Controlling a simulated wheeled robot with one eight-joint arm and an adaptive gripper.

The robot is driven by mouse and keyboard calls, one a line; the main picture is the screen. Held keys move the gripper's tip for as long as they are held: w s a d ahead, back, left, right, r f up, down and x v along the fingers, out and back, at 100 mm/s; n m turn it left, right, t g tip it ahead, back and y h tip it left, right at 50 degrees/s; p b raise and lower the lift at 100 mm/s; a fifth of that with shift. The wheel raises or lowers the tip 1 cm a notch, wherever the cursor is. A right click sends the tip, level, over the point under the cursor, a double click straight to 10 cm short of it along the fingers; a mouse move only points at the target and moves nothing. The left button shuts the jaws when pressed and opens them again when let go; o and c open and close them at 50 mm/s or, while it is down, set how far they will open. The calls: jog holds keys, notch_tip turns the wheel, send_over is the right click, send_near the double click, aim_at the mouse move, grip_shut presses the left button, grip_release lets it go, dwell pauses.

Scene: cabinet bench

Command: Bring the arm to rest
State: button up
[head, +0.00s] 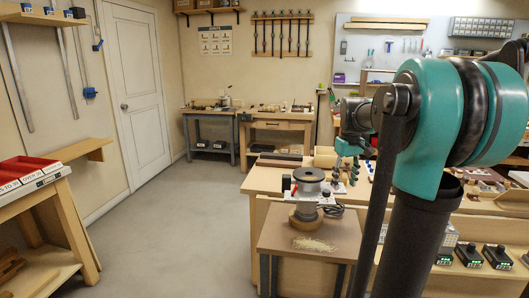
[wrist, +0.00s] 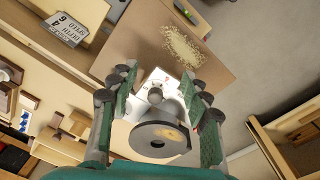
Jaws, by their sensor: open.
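My arm (head: 432,130) rises at the right of the head view and reaches toward the bench. My gripper (head: 345,170) hangs at its end, to the right of a grey round-topped machine (head: 309,189). In the wrist view my gripper (wrist: 158,82) is open, with its green-padded fingers spread apart and nothing held between them. The machine's grey disc and white body (wrist: 160,143) show beyond and between the fingers. I cannot tell the exact gap between the fingers and the machine.
The machine stands on a small brown table (head: 290,238) with a pile of shavings (head: 315,244). A workbench (head: 262,181) with small items lies behind it. Red bins (head: 25,170) stand on the left bench. Open floor (head: 185,235) lies between. A label sign (wrist: 65,28) shows in the wrist view.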

jog(key=s+a+f+m+t, duration=0.1)
jog(key=s+a+f, duration=0.3)
jog(key=s+f, duration=0.6)
jog(key=s+a+f+m+t, duration=0.2)
jog(key=s+a+f, duration=0.2)
jog(key=s+f, duration=0.7)
jog(key=shift+s+a+f+t, duration=0.2)
jog(key=shift+f+t, duration=0.1)
jog(key=shift+f, duration=0.45)
